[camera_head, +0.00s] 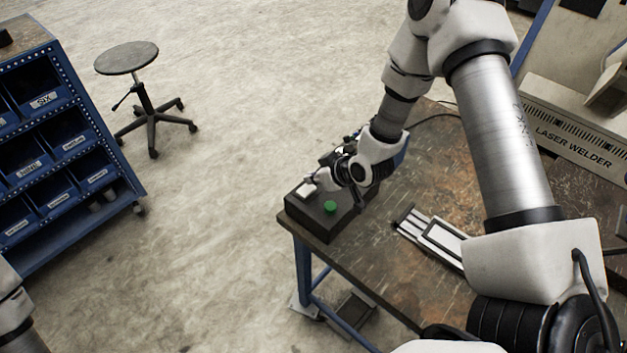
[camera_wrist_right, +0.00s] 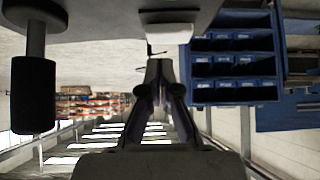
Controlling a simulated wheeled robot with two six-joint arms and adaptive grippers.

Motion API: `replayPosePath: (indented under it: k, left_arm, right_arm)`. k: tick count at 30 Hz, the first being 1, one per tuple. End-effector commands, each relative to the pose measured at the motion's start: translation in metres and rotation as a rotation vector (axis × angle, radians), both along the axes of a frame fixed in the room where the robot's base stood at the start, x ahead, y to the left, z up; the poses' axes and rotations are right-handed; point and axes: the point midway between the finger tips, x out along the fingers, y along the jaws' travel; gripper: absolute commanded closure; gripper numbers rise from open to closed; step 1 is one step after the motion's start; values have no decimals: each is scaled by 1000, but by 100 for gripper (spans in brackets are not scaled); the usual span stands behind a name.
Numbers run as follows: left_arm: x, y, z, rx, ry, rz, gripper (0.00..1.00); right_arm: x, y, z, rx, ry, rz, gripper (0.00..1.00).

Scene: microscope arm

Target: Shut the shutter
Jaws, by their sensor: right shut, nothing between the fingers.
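A dark box (camera_head: 320,218) sits at the near left corner of the table. On its top are a white block (camera_head: 306,189) and a round green button (camera_head: 330,206). No part is clearly recognisable as the shutter. My right gripper (camera_head: 320,179) is over the box, close to the white block. In the wrist view its fingers (camera_wrist_right: 160,66) are shut and empty, with the white block (camera_wrist_right: 172,30) just past the tips; contact cannot be told. A black cylinder on a grey stem (camera_wrist_right: 33,92) stands at the left there. My left gripper is out of view.
The brown table (camera_head: 345,262) also holds a grey rail-like metal part (camera_head: 432,236) and a machine marked LASER WELDER (camera_head: 570,140). A blue bin rack (camera_head: 60,150) and a stool (camera_head: 127,58) stand on the floor at left. Open floor lies between.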

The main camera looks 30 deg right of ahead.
Motion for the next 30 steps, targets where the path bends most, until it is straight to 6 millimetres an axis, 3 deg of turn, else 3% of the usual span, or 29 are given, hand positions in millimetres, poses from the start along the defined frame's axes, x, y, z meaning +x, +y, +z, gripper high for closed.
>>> replayPosePath:
  k: [7, 30]
  left_arm:
    - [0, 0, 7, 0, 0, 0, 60]
    - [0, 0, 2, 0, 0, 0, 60]
  right_arm:
    - [0, 0, -20, -1, -2, 0, 100]
    - [-3, 5, -24, -1, 2, 1, 100]
